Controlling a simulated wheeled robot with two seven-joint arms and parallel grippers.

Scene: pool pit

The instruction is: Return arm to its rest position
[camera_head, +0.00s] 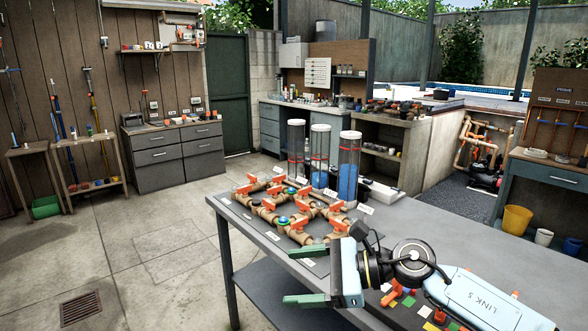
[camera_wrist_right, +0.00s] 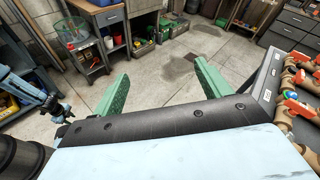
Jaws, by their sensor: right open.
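My right gripper (camera_head: 306,271) is open and empty at the near part of the grey worktable, its green fingers pointing left past the table's front edge. In the right wrist view the two green fingers of the right gripper (camera_wrist_right: 160,85) are spread wide with only the floor between them. My right arm comes in from the lower right over the table. The brown valve manifold (camera_head: 295,208) with orange handles lies on the table just beyond the gripper, apart from it. It also shows in the right wrist view (camera_wrist_right: 302,95).
Coloured tiles (camera_head: 409,302) lie under my right arm. A yellow bucket (camera_head: 517,220) stands at the right. The concrete floor (camera_head: 150,240) left of the table is clear.

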